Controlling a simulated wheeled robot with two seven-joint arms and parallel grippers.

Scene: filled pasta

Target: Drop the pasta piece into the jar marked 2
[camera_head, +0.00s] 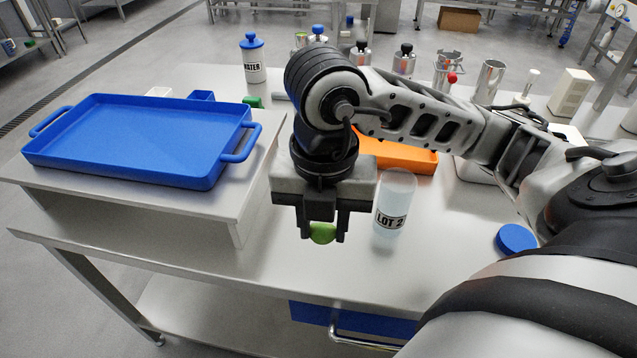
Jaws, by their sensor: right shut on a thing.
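My right gripper (322,232) points down over the table, left of the jar. It is shut on a green pasta piece (322,233), which shows between the fingertips. The jar marked LOT 2 (393,205) is clear and stands upright just right of the gripper. Its mouth faces up and I see no lid on it. The gripper and the jar look close in the picture, but I cannot tell whether they touch. My left gripper is not in view.
A blue tray (140,137) lies on a raised stand (240,190) at the left. A blue lid (516,239) lies on the table right of the jar. An orange tray (400,157) is behind it. Several bottles and canisters, including a WATER bottle (254,62), stand along the back.

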